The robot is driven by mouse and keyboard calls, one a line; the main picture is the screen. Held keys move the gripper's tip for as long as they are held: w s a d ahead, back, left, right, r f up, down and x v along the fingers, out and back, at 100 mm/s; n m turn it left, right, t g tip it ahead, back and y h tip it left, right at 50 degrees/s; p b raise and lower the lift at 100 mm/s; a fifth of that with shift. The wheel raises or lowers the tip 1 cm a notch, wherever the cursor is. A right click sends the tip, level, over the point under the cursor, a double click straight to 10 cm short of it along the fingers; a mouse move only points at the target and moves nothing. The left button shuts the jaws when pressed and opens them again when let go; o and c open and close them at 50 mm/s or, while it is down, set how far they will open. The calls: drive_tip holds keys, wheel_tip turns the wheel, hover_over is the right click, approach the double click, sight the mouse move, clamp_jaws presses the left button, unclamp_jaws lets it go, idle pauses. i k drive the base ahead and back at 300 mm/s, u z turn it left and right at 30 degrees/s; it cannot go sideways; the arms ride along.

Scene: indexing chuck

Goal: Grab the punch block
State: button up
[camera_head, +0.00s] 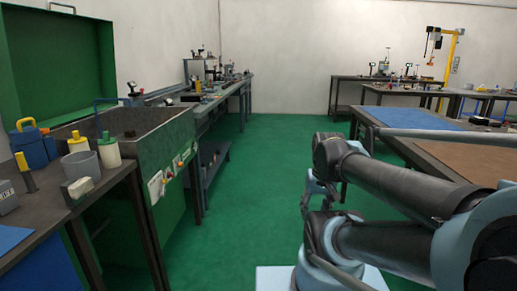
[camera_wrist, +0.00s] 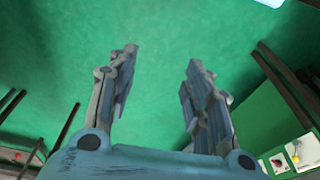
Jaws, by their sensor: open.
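I cannot make out the punch block for sure in either view. A small grey block with dark marks (camera_head: 6,198) sits on the left bench at the picture's left edge, partly cut off; I cannot tell whether it is the punch block. My gripper (camera_wrist: 162,58) is open and empty in the wrist view, its two fingers apart above the green floor. In the head view my arm is folded at the right, and my gripper hangs over the floor, well away from the left bench.
The left bench (camera_head: 100,205) holds a grey cup (camera_head: 83,166), bottles and a blue container (camera_head: 34,148). A green-fronted wash tank (camera_head: 150,133) adjoins it. A long bench (camera_head: 232,92) runs behind. Tables (camera_head: 428,148) stand at right. The green floor (camera_head: 255,190) between is clear.

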sight(129, 134)
drive_tip(key=z, duration=0.5)
drive_tip(key=i, duration=2.15)
drive_tip(key=u, duration=0.05)
